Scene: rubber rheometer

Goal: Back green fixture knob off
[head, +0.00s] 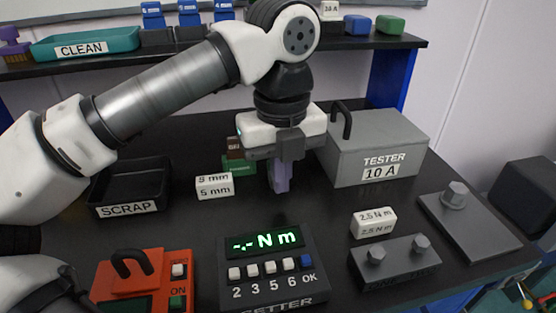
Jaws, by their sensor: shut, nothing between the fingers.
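A green block (238,168) with a dark brown block (235,148) on it stands on the bench, left of and partly behind my gripper. It may be the green fixture, but I cannot make out a knob on it. My gripper (280,172) points down over the middle of the bench. It is shut with nothing held. A lavender piece (279,180) shows at its fingertips; I cannot tell whether it is part of the gripper or a thing behind it. Another green block (390,25) sits on the shelf at the back right.
The grey tester box (400,135) stands right of my gripper. The setter (265,270) is in front, reading "-.- N m". The black scrap tray (125,209) and orange device (140,285) are left. A 5 mm block (215,187) and 2.5 N m block (373,224) lie nearby.

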